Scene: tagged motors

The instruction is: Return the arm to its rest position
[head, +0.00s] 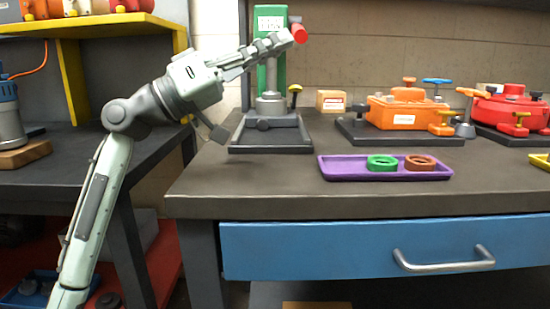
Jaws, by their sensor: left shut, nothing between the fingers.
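My left arm (107,185) rises from the bottom left and bends at a grey elbow joint toward the right. My left gripper (282,41) is shut and empty, held above the workbench in front of the green press (272,18). Its fingertips point to the right and up, close to a red cylindrical knob (299,33). I cannot tell whether they touch it. The gripper hides part of the green column. My right gripper is not in view.
A purple tray (328,168) with a green ring (382,162) and a brown ring (420,163) lies on the workbench (250,185). An orange motor housing (395,115) and a red one (505,110) stand behind. A yellow-edged shelf (75,80) is at left.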

